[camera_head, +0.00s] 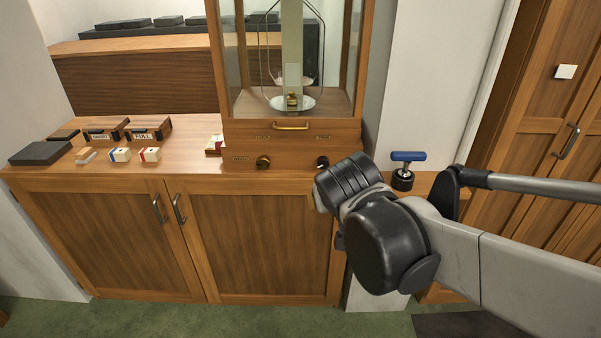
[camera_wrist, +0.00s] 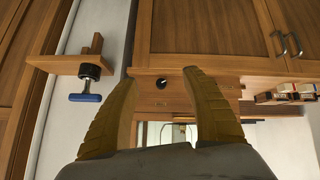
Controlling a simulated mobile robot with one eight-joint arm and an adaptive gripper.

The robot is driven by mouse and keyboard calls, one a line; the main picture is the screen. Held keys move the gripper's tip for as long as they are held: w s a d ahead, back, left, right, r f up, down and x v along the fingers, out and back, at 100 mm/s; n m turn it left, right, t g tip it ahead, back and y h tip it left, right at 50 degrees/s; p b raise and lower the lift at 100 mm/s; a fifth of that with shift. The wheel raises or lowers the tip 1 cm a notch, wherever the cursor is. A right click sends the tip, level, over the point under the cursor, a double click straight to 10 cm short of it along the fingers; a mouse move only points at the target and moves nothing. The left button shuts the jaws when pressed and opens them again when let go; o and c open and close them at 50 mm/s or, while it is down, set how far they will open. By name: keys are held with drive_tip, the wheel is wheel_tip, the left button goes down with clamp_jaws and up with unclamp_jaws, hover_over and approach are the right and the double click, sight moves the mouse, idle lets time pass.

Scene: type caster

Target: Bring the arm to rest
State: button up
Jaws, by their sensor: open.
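My arm reaches in from the right in the head view, and its black wrist (camera_head: 345,182) is in front of the right end of the wooden cabinet (camera_head: 262,235). My gripper's fingers are hidden in that view. In the wrist view my gripper (camera_wrist: 157,85) shows two yellow-brown fingers spread apart with nothing between them. Beyond the fingers is a dark knob with a white mark (camera_wrist: 167,83) on the wooden case front. The same knob shows just above my wrist in the head view (camera_head: 322,162).
A glass-fronted balance case (camera_head: 290,130) stands on the cabinet. Small boxes (camera_head: 120,155) and a dark block (camera_head: 40,153) lie at the left. A wooden door (camera_head: 545,130) is at the right. Green floor is in front.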

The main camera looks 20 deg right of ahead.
idle(0.3)
drive_tip(key=s+a+f+y, duration=0.1)
drive_tip(key=s+a, duration=0.1)
drive_tip(key=s, duration=0.4)
drive_tip(key=s+a+f+n+g+y, duration=0.1)
drive_tip(key=s+a+f+y, duration=0.1)
drive_tip(key=s, duration=0.4)
drive_tip(key=shift+s+a+f+g, duration=0.2)
drive_tip(key=shift+s+a+g, duration=0.1)
drive_tip(key=shift+s, duration=0.1)
